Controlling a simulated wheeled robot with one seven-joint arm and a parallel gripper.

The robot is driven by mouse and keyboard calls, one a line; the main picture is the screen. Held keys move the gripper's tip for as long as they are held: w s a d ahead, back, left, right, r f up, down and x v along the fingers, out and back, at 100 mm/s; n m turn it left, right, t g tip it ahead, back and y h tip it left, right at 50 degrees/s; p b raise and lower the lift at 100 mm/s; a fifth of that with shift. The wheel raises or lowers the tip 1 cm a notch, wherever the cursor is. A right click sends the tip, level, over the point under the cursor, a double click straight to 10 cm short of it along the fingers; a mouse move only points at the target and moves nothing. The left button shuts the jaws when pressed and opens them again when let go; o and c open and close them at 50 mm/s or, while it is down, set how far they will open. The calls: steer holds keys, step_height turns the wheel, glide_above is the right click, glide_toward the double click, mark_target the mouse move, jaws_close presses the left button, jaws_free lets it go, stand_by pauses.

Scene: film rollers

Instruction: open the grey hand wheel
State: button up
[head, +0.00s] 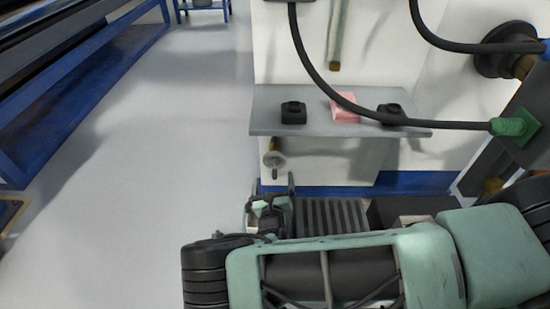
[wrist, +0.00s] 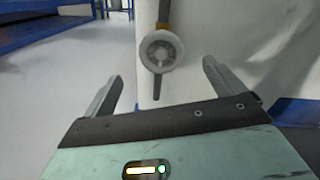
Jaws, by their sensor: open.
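The grey hand wheel (head: 275,160) sticks out from the white wall below the left end of a grey shelf, on a brass-coloured stem. In the wrist view the round, spoked hand wheel (wrist: 161,51) is ahead, near the middle, with a dark bar below it. My gripper (wrist: 160,75) is open and empty, with one finger on each side of the wheel's line in the picture. The wheel looks to be beyond the fingertips, and no contact shows. In the head view my gripper (head: 269,204) is low, below the wheel, partly hidden by my arm.
The grey shelf (head: 265,112) above the wheel bears two black items (head: 293,112) and a pink block (head: 344,107). A black cable (head: 330,88) hangs across to a green connector (head: 513,127). Blue framework (head: 75,90) stands at left. The floor (head: 150,150) between is clear.

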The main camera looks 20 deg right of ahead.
mark_target(274, 161)
steer(key=b+x, duration=0.3)
steer(key=x, duration=0.9)
steer(key=c, duration=1)
steer(key=shift+o, duration=0.2)
